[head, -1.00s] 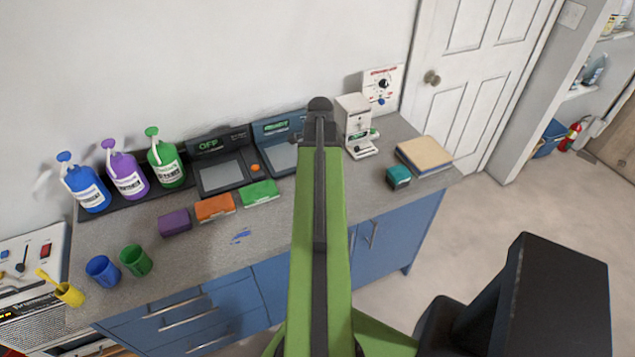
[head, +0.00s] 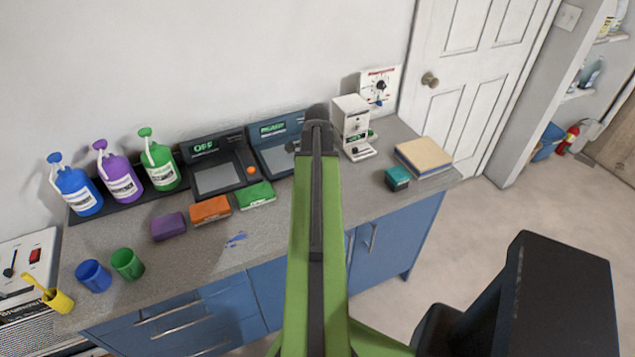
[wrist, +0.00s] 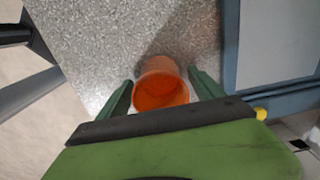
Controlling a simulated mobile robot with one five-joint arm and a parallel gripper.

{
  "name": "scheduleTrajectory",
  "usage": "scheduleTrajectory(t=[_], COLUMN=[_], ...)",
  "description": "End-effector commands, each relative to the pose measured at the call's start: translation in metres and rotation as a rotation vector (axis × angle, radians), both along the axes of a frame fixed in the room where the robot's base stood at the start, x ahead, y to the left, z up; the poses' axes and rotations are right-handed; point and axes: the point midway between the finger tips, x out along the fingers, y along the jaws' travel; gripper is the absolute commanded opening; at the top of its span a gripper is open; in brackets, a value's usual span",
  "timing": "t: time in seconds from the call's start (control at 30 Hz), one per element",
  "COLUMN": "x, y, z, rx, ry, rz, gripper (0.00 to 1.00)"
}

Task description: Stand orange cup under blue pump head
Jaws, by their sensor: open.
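The orange cup (wrist: 160,84) stands on the speckled grey counter in the wrist view, its open mouth towards the camera. My gripper (wrist: 161,78) is open, with one green finger on each side of the cup; I cannot tell whether either touches it. In the head view my arm hides the cup and the fingertips. The blue pump head (head: 54,158) tops the blue bottle (head: 77,191) at the far left of the row against the wall, far left of my arm.
Purple (head: 119,178) and green (head: 160,166) pump bottles stand beside the blue one. Purple, orange and green blocks (head: 211,210) lie mid-counter.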

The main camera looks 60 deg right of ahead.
Motion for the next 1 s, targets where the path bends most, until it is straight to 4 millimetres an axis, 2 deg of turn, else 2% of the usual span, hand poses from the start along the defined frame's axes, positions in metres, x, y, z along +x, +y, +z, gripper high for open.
scheduleTrajectory(t=[0.17,0.27,0.7,0.83,1.0], x=[0.000,0.000,-0.001,-0.001,-0.001], y=[0.000,0.000,-0.001,-0.001,-0.001], z=[0.010,0.025,0.116,0.125,0.123], rx=[0.000,0.000,0.000,0.000,0.000], ry=[0.000,0.000,0.000,0.000,0.000], rz=[-0.001,-0.001,-0.002,-0.002,-0.002], gripper=[0.77,0.77,0.77,0.77,0.77])
